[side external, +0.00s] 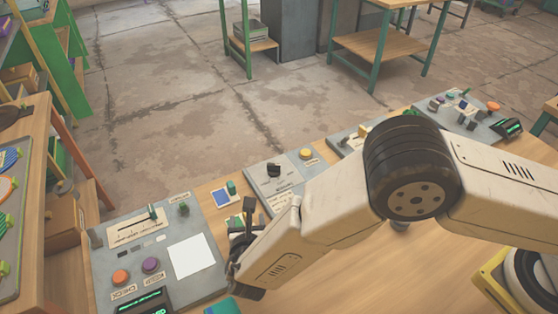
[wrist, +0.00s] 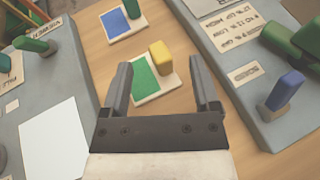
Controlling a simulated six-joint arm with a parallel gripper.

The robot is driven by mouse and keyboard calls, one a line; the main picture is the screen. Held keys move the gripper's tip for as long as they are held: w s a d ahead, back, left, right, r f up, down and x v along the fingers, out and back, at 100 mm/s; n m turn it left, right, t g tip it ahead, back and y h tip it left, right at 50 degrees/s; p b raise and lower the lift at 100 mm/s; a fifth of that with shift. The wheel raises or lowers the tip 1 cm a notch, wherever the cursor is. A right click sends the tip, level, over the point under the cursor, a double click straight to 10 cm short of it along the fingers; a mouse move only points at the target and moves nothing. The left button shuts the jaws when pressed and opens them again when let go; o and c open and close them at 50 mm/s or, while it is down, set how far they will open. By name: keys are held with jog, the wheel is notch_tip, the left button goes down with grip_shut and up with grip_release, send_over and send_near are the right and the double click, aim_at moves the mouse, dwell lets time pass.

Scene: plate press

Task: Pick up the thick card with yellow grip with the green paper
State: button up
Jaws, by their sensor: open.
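The thick card with green paper (wrist: 144,82) and a yellow grip (wrist: 161,57) lies on the wooden table in the wrist view. It sits ahead of my gripper (wrist: 165,78), between the lines of its two fingers. My gripper is open and empty, with its fingers apart on either side of the card. In the side view my gripper (side external: 238,262) hangs low over the table and hides most of this card.
A card with blue paper (wrist: 117,25) and a green grip lies just beyond. A grey panel with a white sheet (wrist: 52,140) stands on the left. Another grey panel (wrist: 232,62) with a blue lever (wrist: 285,92) is close on the right.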

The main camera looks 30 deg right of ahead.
aim_at(240, 219)
jog(key=shift+x, duration=2.4)
jog(key=shift+d+r, duration=0.1)
jog(key=shift+c, duration=0.2)
grip_shut()
